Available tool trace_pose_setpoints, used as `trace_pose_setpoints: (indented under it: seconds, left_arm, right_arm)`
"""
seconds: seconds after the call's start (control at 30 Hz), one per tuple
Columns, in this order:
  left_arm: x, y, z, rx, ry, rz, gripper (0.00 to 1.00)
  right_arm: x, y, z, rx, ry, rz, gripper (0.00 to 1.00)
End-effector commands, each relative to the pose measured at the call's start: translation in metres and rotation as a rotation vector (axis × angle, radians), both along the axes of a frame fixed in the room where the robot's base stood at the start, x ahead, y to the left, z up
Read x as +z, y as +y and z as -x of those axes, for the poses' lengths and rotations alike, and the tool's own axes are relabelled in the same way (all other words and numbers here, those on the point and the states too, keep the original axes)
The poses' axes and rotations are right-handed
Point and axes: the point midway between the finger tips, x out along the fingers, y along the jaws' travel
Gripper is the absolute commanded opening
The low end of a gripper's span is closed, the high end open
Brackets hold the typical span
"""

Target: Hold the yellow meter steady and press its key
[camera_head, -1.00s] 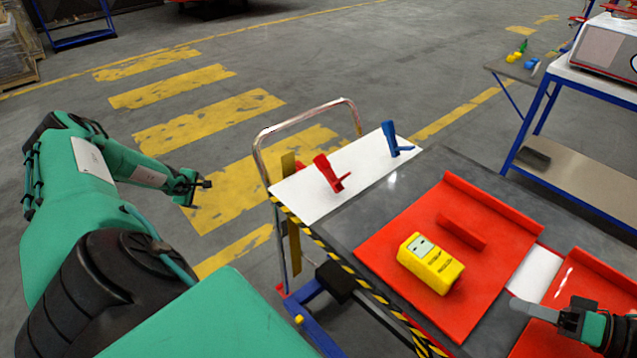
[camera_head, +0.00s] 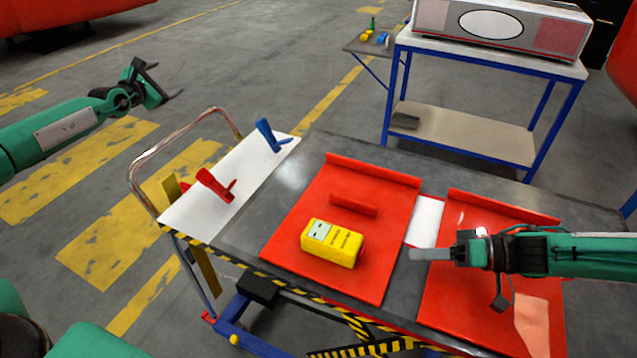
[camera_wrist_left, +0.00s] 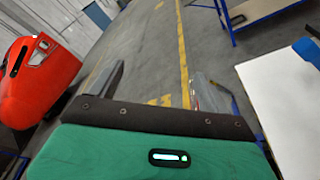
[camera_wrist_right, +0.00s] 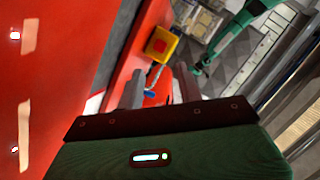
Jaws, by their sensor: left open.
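The yellow meter (camera_head: 343,248) lies on the left red tray (camera_head: 290,255), with its pale display at its left end. It also shows in the right wrist view (camera_wrist_right: 153,52), with a red square patch on the face turned that way. My left gripper (camera_head: 165,81) is open and empty over the floor, far left of the meter. My right gripper (camera_head: 420,253) is above the gap between the trays, right of the meter and apart from it. Its fingers stand apart in the right wrist view (camera_wrist_right: 158,82), with nothing clearly held.
A red divider (camera_head: 353,205) stands behind the meter. A second red tray (camera_head: 450,305) lies under my right arm. A red clamp (camera_head: 213,186) and a blue clamp (camera_head: 268,136) stand on the white board (camera_head: 240,165) at left. A blue-framed bench (camera_head: 480,62) stands behind.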

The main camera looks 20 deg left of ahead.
Motion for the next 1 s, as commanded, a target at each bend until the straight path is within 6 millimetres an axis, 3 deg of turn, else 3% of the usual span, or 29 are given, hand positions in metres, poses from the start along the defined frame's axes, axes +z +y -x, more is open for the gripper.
trace_pose_setpoints:
  seconds: [0.03, 0.2, 0.43, 0.7, 0.8, 1.0]
  left_arm:
    - [-0.001, -0.033, -0.013, -0.054, 0.034, 0.028, 0.80]
    - [-0.018, -0.131, -0.033, -0.215, 0.197, 0.091, 0.80]
    - [-0.045, -0.266, -0.027, -0.430, 0.459, 0.116, 0.80]
    - [-0.064, -0.398, 0.023, -0.640, 0.773, 0.045, 0.80]
    - [-0.067, -0.436, 0.048, -0.701, 0.884, -0.009, 0.80]
    - [-0.066, -0.492, 0.104, -0.788, 1.081, -0.156, 0.80]
  right_arm:
    - [0.000, 0.000, 0.000, 0.000, 0.000, 0.000, 0.36]
    - [0.000, 0.000, 0.000, 0.000, 0.000, 0.000, 0.36]
    - [0.000, 0.000, 0.000, 0.000, 0.000, 0.000, 0.36]
    - [0.000, 0.000, 0.000, 0.000, 0.000, 0.000, 0.36]
    - [0.000, 0.000, 0.000, 0.000, 0.000, 0.000, 0.36]
    - [0.000, 0.000, 0.000, 0.000, 0.000, 0.000, 0.36]
